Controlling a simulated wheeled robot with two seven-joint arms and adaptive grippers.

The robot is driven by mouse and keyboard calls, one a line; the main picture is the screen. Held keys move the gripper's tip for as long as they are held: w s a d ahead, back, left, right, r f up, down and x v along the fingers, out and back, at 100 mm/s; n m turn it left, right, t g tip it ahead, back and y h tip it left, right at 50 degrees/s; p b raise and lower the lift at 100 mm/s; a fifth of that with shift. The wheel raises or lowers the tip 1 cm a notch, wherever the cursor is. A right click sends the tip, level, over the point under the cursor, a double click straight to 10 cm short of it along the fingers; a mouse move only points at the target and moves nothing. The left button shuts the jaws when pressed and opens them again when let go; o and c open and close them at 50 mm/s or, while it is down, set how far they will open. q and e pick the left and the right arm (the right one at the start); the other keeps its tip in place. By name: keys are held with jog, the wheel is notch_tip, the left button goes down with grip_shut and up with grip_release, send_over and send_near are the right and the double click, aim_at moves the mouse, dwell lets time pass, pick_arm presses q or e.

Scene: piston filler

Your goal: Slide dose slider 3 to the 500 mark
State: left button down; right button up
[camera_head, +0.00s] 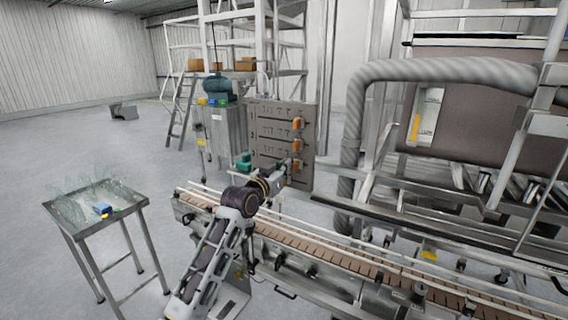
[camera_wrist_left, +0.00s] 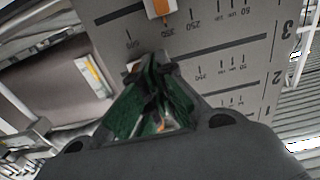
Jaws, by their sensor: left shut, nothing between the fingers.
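Dose slider 3 (camera_wrist_left: 160,8) is an orange and white block at the top of the left wrist view, close to the 350 mark on row 3. The panel there appears inverted, with the 500 mark (camera_wrist_left: 127,38) to the slider's left. My left gripper (camera_wrist_left: 156,62), with green finger pads, is shut and empty. Its tips are at the panel, below slider 3 in that picture and apart from it. In the head view my left gripper (camera_head: 288,176) is at the lower part of the grey dose panel (camera_head: 270,112). My right gripper is not in view.
Other orange sliders (camera_head: 298,123) sit above on the panel. A conveyor (camera_head: 330,260) runs below the panel toward the lower right. A small table (camera_head: 75,222) with clear bottles stands at left. A thick ribbed hose (camera_head: 354,120) rises right of the panel.

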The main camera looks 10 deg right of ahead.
pick_arm(q)
jog(key=shift+w+a, duration=0.35)
jog(key=shift+a, duration=0.15)
dwell(0.4)
jog(key=p+v, duration=0.2)
jog(key=v, duration=0.6)
dwell(0.7)
dwell(0.3)
